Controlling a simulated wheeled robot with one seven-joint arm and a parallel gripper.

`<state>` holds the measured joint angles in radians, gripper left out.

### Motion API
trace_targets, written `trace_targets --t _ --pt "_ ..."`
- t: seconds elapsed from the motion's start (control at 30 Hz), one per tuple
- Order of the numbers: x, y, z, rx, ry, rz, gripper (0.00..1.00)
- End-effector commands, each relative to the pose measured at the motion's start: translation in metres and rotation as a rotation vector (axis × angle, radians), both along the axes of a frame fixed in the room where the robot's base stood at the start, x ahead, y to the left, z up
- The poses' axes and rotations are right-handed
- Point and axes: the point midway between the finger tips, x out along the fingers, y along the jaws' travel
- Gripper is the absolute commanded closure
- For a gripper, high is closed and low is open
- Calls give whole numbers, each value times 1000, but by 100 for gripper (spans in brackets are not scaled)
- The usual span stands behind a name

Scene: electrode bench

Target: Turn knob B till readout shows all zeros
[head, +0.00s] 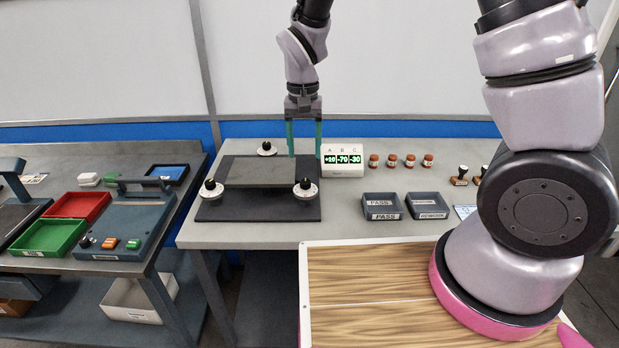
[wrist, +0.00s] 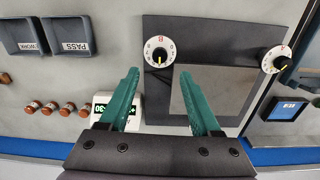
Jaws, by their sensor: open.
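The readout (head: 342,160) shows +10 under A, -70 under B and -30 under C; in the wrist view (wrist: 103,104) a finger partly hides it. Three black knobs on white dials sit around the dark plate: back (head: 266,148), front left (head: 210,188) and front right (head: 306,190). In the wrist view the front right knob (wrist: 159,53) lies just beyond the fingertips, and the front left knob (wrist: 275,61) is at the right. My gripper (head: 304,154) is open and empty, pointing down above the plate's back right; it also shows in the wrist view (wrist: 159,72).
The dark base plate (head: 250,208) carries a grey slab (head: 262,172). Right of it are the PASS tray (head: 381,205), a second tray (head: 427,205) and several small brown-capped jars (head: 391,160). Another bench (head: 130,268) with red and green trays stands left, across a gap.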

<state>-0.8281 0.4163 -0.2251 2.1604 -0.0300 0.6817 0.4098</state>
Motion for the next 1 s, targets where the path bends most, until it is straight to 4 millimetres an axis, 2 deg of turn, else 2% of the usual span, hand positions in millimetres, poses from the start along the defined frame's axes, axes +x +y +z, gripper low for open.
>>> trace_targets --t 0.2,0.4,0.6,0.87,0.97,1.0 --pt "0 -2 -44 -4 4 -2 35" --pt "0 -2 -75 -2 3 -1 35" --pt "0 -2 -88 0 2 -1 35" --pt "0 -2 -88 1 0 -1 35" --pt "0 -2 -88 1 0 -1 70" --pt "0 -2 -88 1 0 -1 85"
